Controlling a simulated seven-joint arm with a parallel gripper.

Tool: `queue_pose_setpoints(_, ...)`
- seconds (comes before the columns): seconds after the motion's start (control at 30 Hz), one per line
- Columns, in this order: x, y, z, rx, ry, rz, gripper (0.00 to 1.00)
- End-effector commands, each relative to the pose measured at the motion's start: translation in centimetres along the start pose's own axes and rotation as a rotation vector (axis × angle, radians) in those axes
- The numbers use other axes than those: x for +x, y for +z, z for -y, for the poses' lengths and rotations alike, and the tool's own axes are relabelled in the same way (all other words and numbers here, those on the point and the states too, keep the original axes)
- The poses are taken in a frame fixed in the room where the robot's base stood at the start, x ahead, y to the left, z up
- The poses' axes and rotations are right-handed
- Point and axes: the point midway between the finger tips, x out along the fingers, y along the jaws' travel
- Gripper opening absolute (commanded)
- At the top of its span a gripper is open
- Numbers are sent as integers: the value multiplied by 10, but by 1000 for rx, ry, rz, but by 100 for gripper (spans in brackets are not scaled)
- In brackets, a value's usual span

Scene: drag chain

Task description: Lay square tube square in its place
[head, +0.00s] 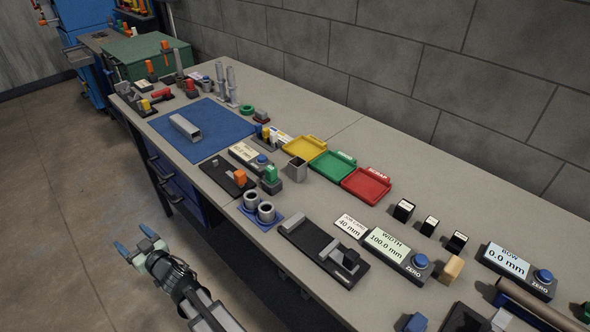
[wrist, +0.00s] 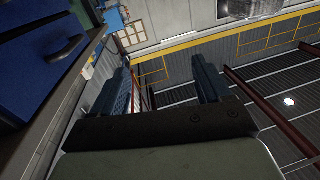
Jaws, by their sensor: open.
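A light grey square tube (head: 186,128) lies on its side on the blue mat (head: 222,126) on the workbench, at an angle to the mat's edges. A shorter grey square hollow piece (head: 297,170) stands upright farther right, near the yellow tray. My gripper (head: 134,240) is in front of the bench's front edge, over the floor, well apart from both. Its blue fingers are open with nothing between them. They also show apart and empty in the wrist view (wrist: 163,78), with no tube in sight there. Which spot is the tube's place cannot be told.
Yellow (head: 303,149), green (head: 332,165) and red (head: 366,185) trays line the back. Blue drawers (head: 180,186) lie below the bench top.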

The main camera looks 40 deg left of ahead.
Motion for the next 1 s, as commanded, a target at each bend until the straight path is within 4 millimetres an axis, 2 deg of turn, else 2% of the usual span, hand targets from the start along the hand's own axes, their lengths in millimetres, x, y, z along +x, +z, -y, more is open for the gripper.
queue_pose_setpoints(0.03, 8, -24, 4, -18, -13, -26, 77)
queue_pose_setpoints(0.07, 11, -36, 3, -24, -16, -40, 77)
queue_pose_setpoints(0.17, 17, -78, -13, -27, -4, -82, 77)
queue_pose_setpoints(0.27, 18, -123, -49, -6, 39, -123, 77)
queue_pose_setpoints(0.4, 9, -179, -115, 39, 124, -169, 77)
queue_pose_setpoints(0.53, -3, -220, -171, 74, 207, -192, 77)
queue_pose_setpoints(0.73, -25, -264, -260, 94, 378, -155, 77)
queue_pose_setpoints(0.9, -42, -269, -322, 71, 539, -9, 77)
queue_pose_setpoints(1.0, -51, -265, -350, 49, 614, 108, 77)
